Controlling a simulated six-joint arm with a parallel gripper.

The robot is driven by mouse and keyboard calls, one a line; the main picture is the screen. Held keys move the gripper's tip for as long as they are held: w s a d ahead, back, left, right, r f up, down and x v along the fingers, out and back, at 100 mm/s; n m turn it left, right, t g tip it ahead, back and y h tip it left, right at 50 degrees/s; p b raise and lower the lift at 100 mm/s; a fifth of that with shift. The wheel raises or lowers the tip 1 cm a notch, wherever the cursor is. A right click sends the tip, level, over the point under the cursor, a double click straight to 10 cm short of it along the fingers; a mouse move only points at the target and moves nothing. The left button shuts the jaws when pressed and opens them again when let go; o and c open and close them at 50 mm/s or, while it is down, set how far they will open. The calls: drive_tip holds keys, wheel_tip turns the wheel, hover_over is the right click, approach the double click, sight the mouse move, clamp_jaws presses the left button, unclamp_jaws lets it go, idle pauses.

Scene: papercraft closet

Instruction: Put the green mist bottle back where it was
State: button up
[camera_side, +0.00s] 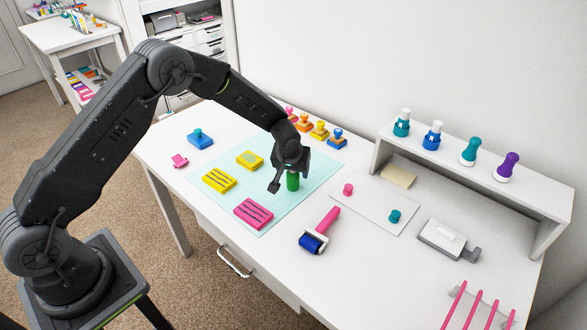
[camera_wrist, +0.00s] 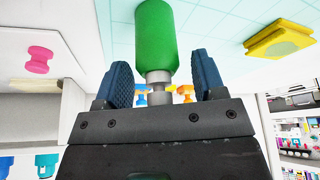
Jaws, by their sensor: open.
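The green mist bottle (camera_side: 293,181) stands on the pale cyan cutting mat (camera_side: 225,178), near the mat's right side. My gripper (camera_side: 289,176) is open just above and around the bottle's top, which it hides in the side view. In the wrist view, my gripper (camera_wrist: 158,78) has its two blue finger pads apart, one on each side of the bottle's grey neck. The green body of the bottle (camera_wrist: 155,35) extends beyond the fingertips. I see a gap between each pad and the bottle.
Yellow blocks (camera_side: 219,180) and a pink block (camera_side: 253,213) lie on the mat. Several stamps (camera_side: 319,131) stand behind it. A roller (camera_side: 319,232) lies in front. A raised shelf (camera_side: 455,155) holds several bottles at the right.

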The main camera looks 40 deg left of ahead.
drive_tip(key=v, duration=1.2)
drive_tip(key=shift+r, duration=0.25)
drive_tip(key=s+r+m, duration=0.2)
drive_tip(key=s+r, duration=1.1)
drive_tip(key=r, duration=0.2)
drive_tip(key=s+r+m+t+h, duration=0.1)
drive_tip(key=s+r+m+h, duration=0.1)
drive_tip(key=s, duration=1.6)
drive_tip(key=shift+s+d+r+m+t, duration=0.15)
drive_tip(key=shift+d+r+m+t, duration=0.15)
drive_tip(key=shift+m, duration=0.4)
